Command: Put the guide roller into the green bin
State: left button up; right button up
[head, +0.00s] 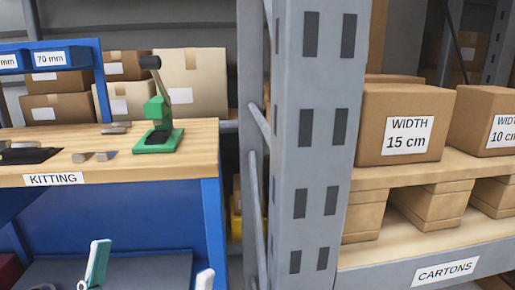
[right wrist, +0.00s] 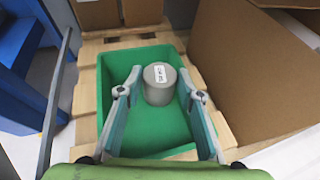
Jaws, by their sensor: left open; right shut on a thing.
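In the right wrist view the guide roller (right wrist: 160,83) is a grey cylinder with a small white label on top. My right gripper (right wrist: 160,72) is shut on it, with one fingertip at each side. The roller shows inside the outline of the green bin (right wrist: 105,75); whether it touches the bin floor I cannot tell. The bin is an open rectangular box, its near side partly hidden by my gripper. In the head view my left gripper (head: 152,258) is open and empty, low in front of the workbench. The bin and roller are out of the head view.
The green bin stands on a wooden pallet (right wrist: 90,50), with a large carton (right wrist: 245,65) close on its right and cartons behind. In the head view are the kitting bench (head: 110,165) with a green press (head: 158,125), a grey rack post (head: 310,150) and carton shelves (head: 445,245).

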jog(key=o, duration=1.3)
jog(key=v, duration=1.2)
